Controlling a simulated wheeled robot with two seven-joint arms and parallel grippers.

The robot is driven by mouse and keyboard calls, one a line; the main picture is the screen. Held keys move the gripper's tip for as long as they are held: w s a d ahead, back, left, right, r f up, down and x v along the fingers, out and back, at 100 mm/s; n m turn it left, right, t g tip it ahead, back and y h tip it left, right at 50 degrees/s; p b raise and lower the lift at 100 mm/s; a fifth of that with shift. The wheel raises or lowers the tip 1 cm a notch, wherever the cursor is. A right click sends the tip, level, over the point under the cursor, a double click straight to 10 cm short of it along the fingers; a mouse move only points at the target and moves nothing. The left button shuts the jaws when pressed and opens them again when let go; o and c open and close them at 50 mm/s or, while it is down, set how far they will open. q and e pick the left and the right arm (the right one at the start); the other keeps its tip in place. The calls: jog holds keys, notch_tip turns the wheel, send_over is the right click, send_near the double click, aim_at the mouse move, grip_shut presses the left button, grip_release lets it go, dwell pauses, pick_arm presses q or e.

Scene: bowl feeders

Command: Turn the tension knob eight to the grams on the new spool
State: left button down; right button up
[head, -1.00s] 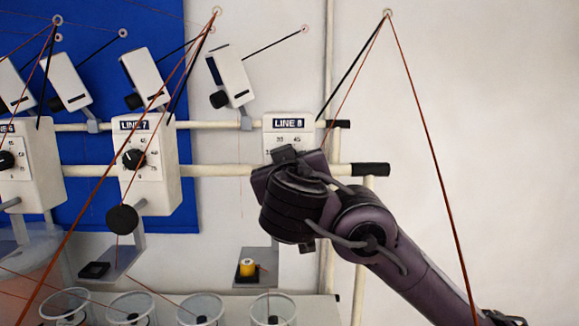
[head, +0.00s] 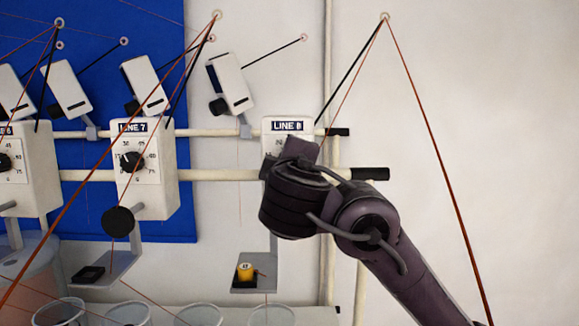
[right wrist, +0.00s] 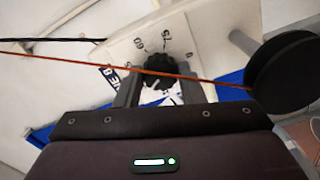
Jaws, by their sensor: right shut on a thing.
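The line 8 unit (head: 268,127) is a white box with a dial, mostly covered by my right arm in the head view. Its black tension knob (right wrist: 160,68) shows in the right wrist view, between the two grey fingers of my right gripper (right wrist: 157,84), which is shut on it. Dial numbers, seen upside down, stand around the knob; its exact setting is hard to read. A yellow spool (head: 245,270) sits on the grey holder (head: 243,287) below line 8; the figure on its label is too small to read. My left gripper is not in view.
An orange-red thread (right wrist: 90,62) crosses the right wrist view in front of the knob. A black round disc (right wrist: 285,75) stands to the right of the dial there. The line 7 unit (head: 165,190) stands to the left in the head view. The wall on the right is bare.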

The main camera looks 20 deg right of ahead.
jog(key=n+p, duration=0.1)
jog(key=n, duration=0.3)
jog(key=shift+r, duration=0.15)
jog(key=shift+n+p, duration=0.45)
jog(key=shift+n, duration=1.65)
jog(key=o, duration=1)
